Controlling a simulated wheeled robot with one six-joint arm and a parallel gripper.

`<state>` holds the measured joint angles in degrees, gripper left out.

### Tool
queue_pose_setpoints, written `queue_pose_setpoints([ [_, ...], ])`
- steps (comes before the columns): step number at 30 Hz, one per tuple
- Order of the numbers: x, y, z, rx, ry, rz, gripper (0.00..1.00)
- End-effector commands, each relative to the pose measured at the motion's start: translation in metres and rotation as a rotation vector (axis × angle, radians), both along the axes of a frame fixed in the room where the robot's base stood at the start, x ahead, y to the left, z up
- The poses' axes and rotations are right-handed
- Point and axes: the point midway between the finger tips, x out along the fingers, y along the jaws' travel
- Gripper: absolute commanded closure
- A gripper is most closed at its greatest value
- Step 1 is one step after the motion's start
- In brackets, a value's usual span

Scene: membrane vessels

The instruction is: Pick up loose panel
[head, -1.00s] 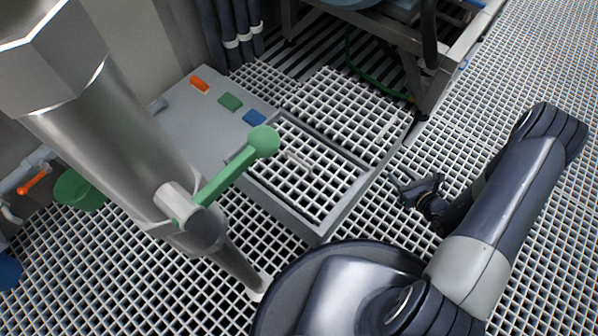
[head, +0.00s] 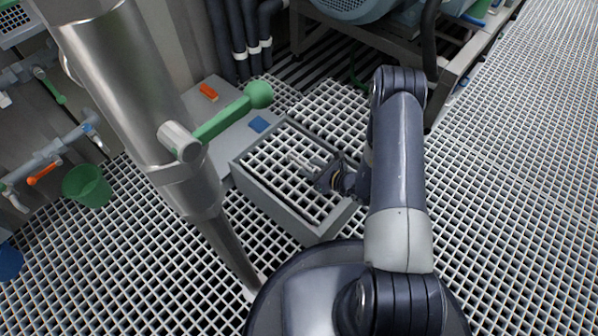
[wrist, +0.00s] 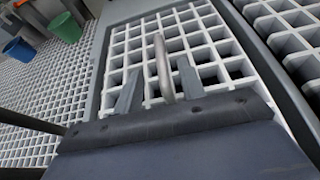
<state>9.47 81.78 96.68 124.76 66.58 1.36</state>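A white grating panel (head: 276,165) sits inside a grey rectangular frame (head: 262,196) on the floor. It fills most of the wrist view (wrist: 203,28). A pale bar handle (wrist: 163,66) stands on the panel; it shows small in the head view (head: 299,161). My gripper (head: 318,172) is over the panel at the handle. In the wrist view its two grey fingers (wrist: 159,84) are apart, one on each side of the handle, with a gap to each. I cannot tell how deep the fingertips reach along the handle. My gripper hides part of the panel.
Another grating section (head: 336,108) lies behind the frame, partly hidden by my arm. A grey plate with an orange block (head: 208,91) and a blue block (head: 259,124) is at its left. A steel column with a green lever (head: 232,112) rises close at left. A green bucket (head: 88,185) stands farther left.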

Motion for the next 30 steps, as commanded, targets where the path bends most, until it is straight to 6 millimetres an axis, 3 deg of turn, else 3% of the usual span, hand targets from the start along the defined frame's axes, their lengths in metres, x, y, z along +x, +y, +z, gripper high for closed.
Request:
queue_pose_setpoints([
  [12,0.033,0.031,-0.019,0.0,-0.002,0.002,0.62],
  [22,0.038,0.035,-0.018,0.0,-0.001,-0.001,0.62],
  [30,0.037,0.035,-0.019,0.0,-0.001,-0.001,0.84],
])
